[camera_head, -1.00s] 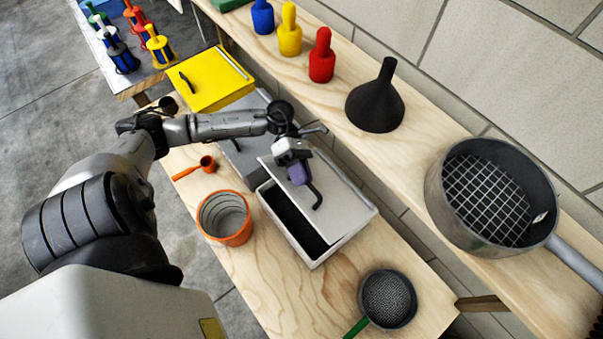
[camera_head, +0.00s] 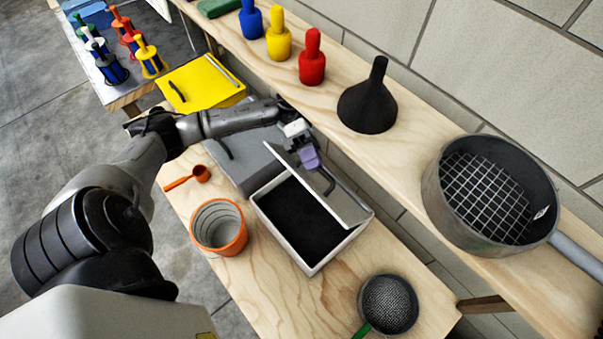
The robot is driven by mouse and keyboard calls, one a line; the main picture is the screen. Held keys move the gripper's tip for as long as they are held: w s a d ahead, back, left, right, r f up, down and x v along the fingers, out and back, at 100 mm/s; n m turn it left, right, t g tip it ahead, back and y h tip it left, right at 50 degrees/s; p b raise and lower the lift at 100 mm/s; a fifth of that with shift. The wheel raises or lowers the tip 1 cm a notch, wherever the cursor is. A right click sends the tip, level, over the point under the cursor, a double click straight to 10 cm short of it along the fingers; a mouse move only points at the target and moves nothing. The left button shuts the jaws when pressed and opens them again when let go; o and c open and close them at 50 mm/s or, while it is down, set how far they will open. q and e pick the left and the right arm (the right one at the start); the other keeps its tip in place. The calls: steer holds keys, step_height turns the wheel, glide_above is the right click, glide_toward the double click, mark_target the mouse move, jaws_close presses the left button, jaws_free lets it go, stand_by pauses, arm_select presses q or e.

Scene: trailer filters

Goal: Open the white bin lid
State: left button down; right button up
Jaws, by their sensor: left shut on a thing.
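The white bin (camera_head: 326,258) stands on the lower wooden table, and its dark inside shows widely. Its lid (camera_head: 345,207) is tilted up, hinged along the back right side. My left gripper (camera_head: 318,168) is at the lid, shut on the dark curved lid handle (camera_head: 327,181). The fingertips are small and partly hidden against the lid. My right gripper is not in view.
An orange bucket (camera_head: 219,248), an orange scoop (camera_head: 188,178) and a green-handled sieve (camera_head: 387,304) are near the bin. A grey bin (camera_head: 240,160) and yellow bin (camera_head: 203,83) stand behind. The upper shelf holds a black funnel (camera_head: 368,104) and a large pan sieve (camera_head: 490,195).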

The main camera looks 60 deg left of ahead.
arm_select(q)
steer(key=w+r+n+h+b, duration=0.1)
steer(key=w+n, duration=0.1)
steer(key=w, duration=0.3)
steer(key=shift+w+a+r+n+g+b, duration=0.3)
steer(key=shift+w+a+r+n+g, duration=0.05)
steer(key=shift+r+n+g, duration=0.05)
steer(key=c, duration=1.2)
jaws_free()
steer(key=shift+o, duration=0.2)
steer(key=shift+a, duration=0.15)
